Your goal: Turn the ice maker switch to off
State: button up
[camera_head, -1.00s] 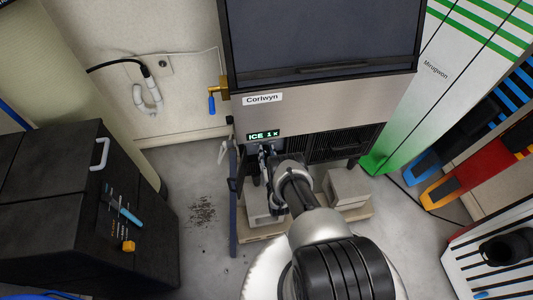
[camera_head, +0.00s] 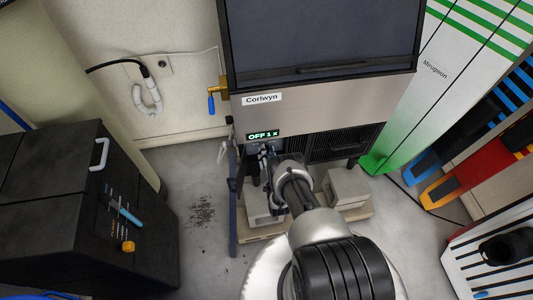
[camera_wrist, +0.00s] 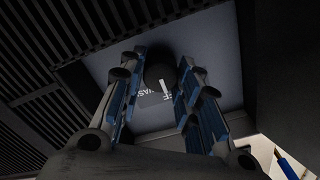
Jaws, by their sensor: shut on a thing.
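The ice maker (camera_head: 330,115) stands at the back with a steel front and a "Corlwyn" label. Its small green display (camera_head: 263,134) reads "OFF 1 x". The switch (camera_wrist: 159,68) is a dark round knob on a grey panel (camera_wrist: 215,75); a white mark and part of a printed label, "WAS", show by it. My gripper (camera_wrist: 156,85) is shut on the switch, with a blue-padded finger on either side. In the head view my gripper (camera_head: 268,154) is just below the display and hides the switch.
A dark vent grille (camera_head: 338,143) is right of my gripper. A brass valve with a blue handle (camera_head: 212,102) sticks out at the ice maker's left. A black cabinet (camera_head: 60,210) stands at the left.

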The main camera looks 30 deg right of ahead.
jog(key=shift+r, duration=0.1)
jog(key=o, duration=1.1)
jog(key=shift+c, duration=0.2)
jog(key=v, duration=0.7)
jog(key=shift+s, duration=0.25)
jog(key=shift+a, duration=0.1)
